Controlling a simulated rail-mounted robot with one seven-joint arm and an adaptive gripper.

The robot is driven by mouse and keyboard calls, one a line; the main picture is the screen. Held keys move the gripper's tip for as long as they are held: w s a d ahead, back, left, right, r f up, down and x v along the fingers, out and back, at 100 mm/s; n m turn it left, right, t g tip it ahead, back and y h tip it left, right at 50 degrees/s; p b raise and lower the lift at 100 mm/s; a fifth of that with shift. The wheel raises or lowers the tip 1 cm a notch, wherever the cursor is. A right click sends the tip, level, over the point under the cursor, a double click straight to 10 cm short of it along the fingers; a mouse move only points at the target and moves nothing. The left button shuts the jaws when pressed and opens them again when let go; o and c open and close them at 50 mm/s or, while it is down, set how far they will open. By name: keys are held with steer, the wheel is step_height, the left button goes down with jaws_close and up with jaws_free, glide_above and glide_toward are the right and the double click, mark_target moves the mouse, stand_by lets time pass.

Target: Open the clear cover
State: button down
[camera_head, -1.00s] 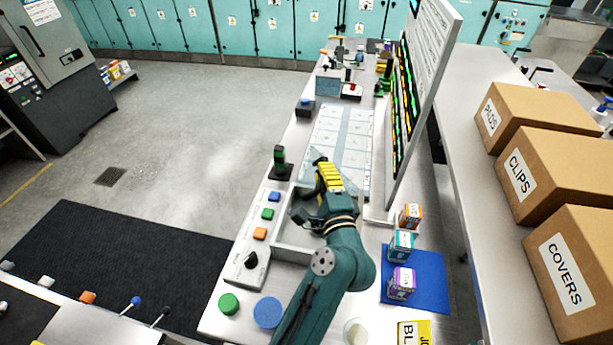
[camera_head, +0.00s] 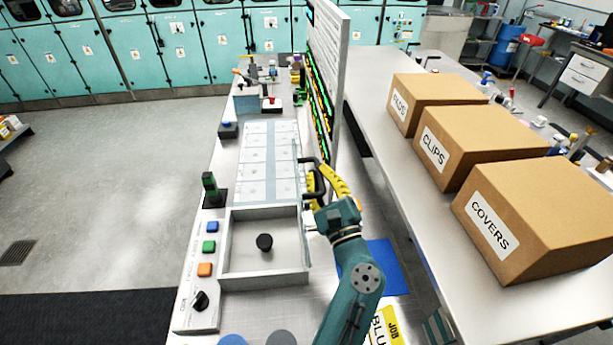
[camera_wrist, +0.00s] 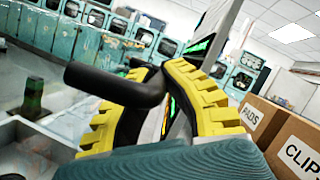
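The clear cover (camera_head: 303,215) is hard to make out in the head view. It seems to stand upright, nearly edge-on, along the right side of the shallow grey tray (camera_head: 228,245). The tray is open on top, with a black knob (camera_head: 264,242) inside. A black handle (camera_head: 312,163) is at the cover's upper right. My gripper (camera_head: 322,172) is at this handle, right of the tray. In the wrist view, the handle's black bar (camera_wrist: 110,84) crosses in front of the yellow fingers (camera_wrist: 158,70). The fingers look apart, with background between them; contact with the handle is unclear.
A control strip with coloured buttons (camera_head: 208,247) runs left of the tray. A white panelled board (camera_head: 245,150) lies behind it. A tall display panel (camera_head: 333,85) rises behind my gripper. A blue mat (camera_head: 388,265) lies to the right. Cardboard boxes (camera_head: 535,215) stand on the right bench.

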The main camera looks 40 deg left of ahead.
steer(key=shift+w+d+r+m, duration=0.25)
steer(key=shift+r+m, duration=0.05)
steer(key=shift+r, duration=0.05)
steer(key=c, duration=1.4)
jaws_free()
steer(key=shift+o, duration=0.2)
steer(key=shift+f, duration=0.15)
steer(key=shift+f, duration=0.15)
steer(key=v, duration=1.2)
